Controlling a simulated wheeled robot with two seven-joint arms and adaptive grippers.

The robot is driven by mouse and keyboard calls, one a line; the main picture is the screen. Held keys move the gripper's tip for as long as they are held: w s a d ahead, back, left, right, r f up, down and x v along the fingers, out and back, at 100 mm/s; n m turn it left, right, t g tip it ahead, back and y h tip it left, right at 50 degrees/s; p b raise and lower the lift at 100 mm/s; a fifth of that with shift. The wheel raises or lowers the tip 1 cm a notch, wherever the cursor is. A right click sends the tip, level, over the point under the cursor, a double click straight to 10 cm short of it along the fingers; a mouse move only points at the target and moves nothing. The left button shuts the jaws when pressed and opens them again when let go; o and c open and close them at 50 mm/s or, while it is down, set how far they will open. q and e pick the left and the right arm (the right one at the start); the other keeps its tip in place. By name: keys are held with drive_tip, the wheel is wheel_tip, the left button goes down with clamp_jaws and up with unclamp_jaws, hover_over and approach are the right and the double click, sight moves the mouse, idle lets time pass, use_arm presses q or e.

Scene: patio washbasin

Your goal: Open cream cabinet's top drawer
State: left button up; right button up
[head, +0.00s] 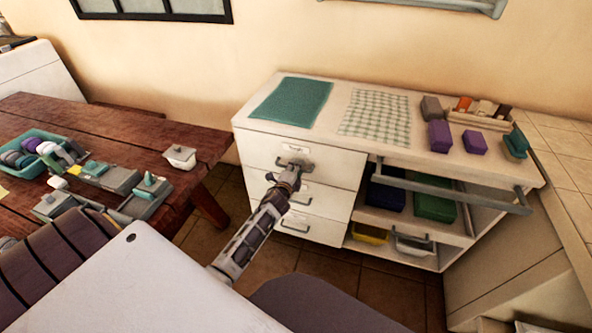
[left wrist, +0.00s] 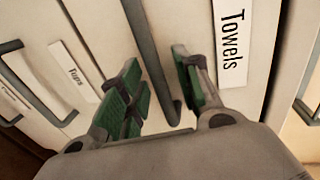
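The cream cabinet (head: 262,148) stands against the wall, with three drawers stacked on its left side. The top drawer (head: 335,168) looks shut. In the left wrist view its front carries a "Towels" label (left wrist: 231,40) and a dark bar handle (left wrist: 152,62). My left gripper (head: 293,168) is at this handle in the head view, hiding part of it. In the left wrist view my left gripper (left wrist: 158,95) has its green-padded fingers apart, one on each side of the handle. Contact with the handle cannot be told. My right gripper is not in view.
Lower drawers (head: 322,200) sit below, with their own handles. An open shelf section with bins (head: 434,207) and a protruding rail (head: 455,190) is at right. A wooden table (head: 125,130) with containers stands at left. Cloths (head: 291,101) lie on the cabinet top.

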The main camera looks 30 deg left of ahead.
use_arm(q)
drive_tip(key=shift+c, duration=0.2)
clamp_jaws()
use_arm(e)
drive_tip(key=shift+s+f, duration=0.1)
use_arm(q)
drive_tip(key=shift+s+f, duration=0.1)
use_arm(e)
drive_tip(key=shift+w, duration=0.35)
